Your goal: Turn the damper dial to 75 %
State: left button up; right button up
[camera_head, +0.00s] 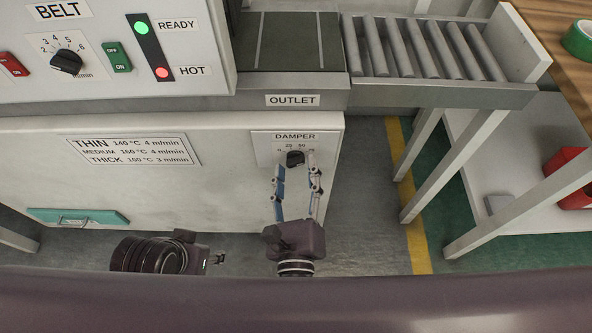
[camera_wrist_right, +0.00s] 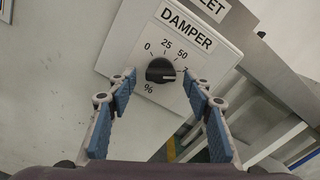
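The black damper dial (camera_head: 295,158) is on a white plate labelled DAMPER, at the right end of the machine's lower front. In the right wrist view the dial (camera_wrist_right: 160,71) lies centrally beyond the fingertips. Its pale mark appears to point right, toward the partly hidden label after 50; the exact reading is unclear. My right gripper (camera_head: 296,172) is open, its blue-padded fingers (camera_wrist_right: 160,82) on either side of the dial. I cannot tell whether they touch it. My left gripper (camera_head: 218,259) is low at the left, mostly hidden.
The BELT panel (camera_head: 110,45) is above left, with a knob, switches and lit READY and HOT lamps. The OUTLET ledge (camera_head: 320,95) and roller conveyor (camera_head: 430,50) project above right. A white-legged table (camera_head: 520,205) stands right. Floor below the damper is clear.

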jog(key=shift+s, duration=0.1)
jog(key=s, duration=0.7)
jog(key=shift+s, duration=0.2)
dwell(0.3)
